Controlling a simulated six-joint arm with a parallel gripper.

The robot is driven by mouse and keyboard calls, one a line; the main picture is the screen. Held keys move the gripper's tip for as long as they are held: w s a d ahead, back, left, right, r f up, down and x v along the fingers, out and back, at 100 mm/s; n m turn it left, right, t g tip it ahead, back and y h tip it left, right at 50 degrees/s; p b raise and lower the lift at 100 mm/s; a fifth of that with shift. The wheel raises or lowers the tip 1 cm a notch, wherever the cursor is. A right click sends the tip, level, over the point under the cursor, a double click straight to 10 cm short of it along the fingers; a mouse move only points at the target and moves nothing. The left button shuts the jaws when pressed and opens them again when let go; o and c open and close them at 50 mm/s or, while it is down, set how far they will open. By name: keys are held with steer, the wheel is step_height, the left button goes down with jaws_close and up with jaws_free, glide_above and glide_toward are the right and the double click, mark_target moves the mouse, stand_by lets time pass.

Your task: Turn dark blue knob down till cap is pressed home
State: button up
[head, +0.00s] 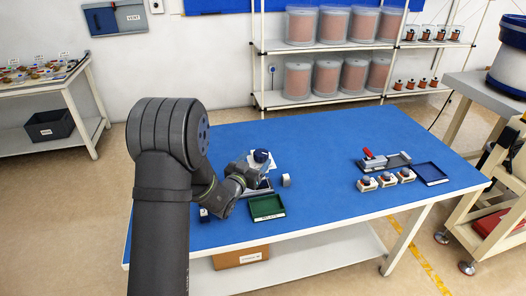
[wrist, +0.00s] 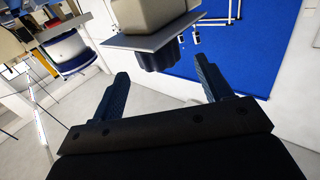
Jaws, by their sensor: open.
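A dark blue knob (head: 261,156) stands out above a pale plate (head: 258,167) on the left half of the blue table in the head view. In the wrist view, a dark ribbed knob (wrist: 160,57) sticks out from a grey plate (wrist: 150,38) on a beige block (wrist: 150,13). My gripper (wrist: 161,68) is open, with one finger to each side of this knob and visible gaps between. In the head view my gripper (head: 242,174) is close to the dark blue knob, partly hidden by my wrist. The cap cannot be made out.
A green tray (head: 267,215) lies in front, and a small white cylinder (head: 286,180) stands to the right. Further right are a red-handled fixture (head: 372,160), several small white blocks (head: 367,185) and a blue tray (head: 431,174). The middle of the table is clear.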

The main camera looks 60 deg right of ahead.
mark_target(264, 149)
steer(key=d, duration=0.6)
steer(key=shift+w+d, duration=0.3)
steer(key=shift+d, duration=0.1)
steer(key=c, duration=1)
